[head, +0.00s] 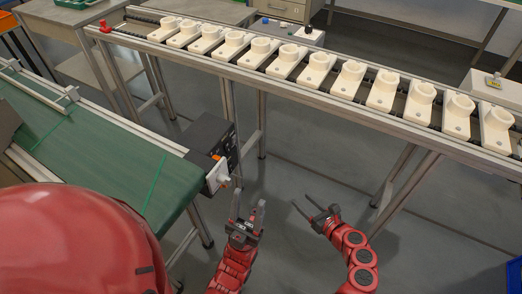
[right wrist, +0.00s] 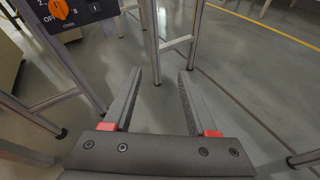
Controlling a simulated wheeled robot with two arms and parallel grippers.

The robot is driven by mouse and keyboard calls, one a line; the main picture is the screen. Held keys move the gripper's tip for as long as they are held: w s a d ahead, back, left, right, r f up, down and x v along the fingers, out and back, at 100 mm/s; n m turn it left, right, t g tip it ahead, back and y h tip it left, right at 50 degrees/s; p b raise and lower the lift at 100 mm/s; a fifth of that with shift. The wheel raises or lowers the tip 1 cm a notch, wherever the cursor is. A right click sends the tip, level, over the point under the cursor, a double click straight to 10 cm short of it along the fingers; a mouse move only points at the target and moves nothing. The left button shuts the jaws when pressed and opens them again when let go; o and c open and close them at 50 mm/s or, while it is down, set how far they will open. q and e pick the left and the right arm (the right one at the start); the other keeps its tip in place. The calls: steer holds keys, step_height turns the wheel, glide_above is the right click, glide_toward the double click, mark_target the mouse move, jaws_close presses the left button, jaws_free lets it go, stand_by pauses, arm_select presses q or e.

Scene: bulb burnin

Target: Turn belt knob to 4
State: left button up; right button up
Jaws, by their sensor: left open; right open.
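The belt knob is orange and sits on a black control box (head: 207,138) at the near end of the green belt (head: 110,150). In the right wrist view the orange knob (right wrist: 58,9) shows at the top left on a dark panel with white markings, including "OFF". Its exact setting is too small to tell. My left gripper (head: 249,203) is open and empty, below and right of the control box. My right gripper (head: 301,199) is open and empty, further right; its parted fingers (right wrist: 162,76) show nothing between them. Neither gripper touches the knob.
A long roller conveyor (head: 300,91) carrying several cream-coloured holders (head: 350,78) runs across the back. A white plate (head: 217,175) with an orange part stands just below the control box. Metal legs stand under both conveyors.

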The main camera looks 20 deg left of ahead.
steer(key=s+a+r+n+g+y+p, duration=0.1)
steer(key=s+a+r+g+y, duration=0.25)
steer(key=r, duration=0.35)
steer(key=s+a+r+n+g+y+p, duration=0.1)
steer(key=s+a+r+g+y, duration=0.25)
steer(key=r, duration=0.45)
steer(key=a+h+b, duration=0.1)
steer(key=a+b, duration=0.3)
steer(key=a, duration=1.3)
steer(key=shift+w+f+m+t, duration=0.2)
steer(key=shift+m+t, duration=0.1)
jaws_close()
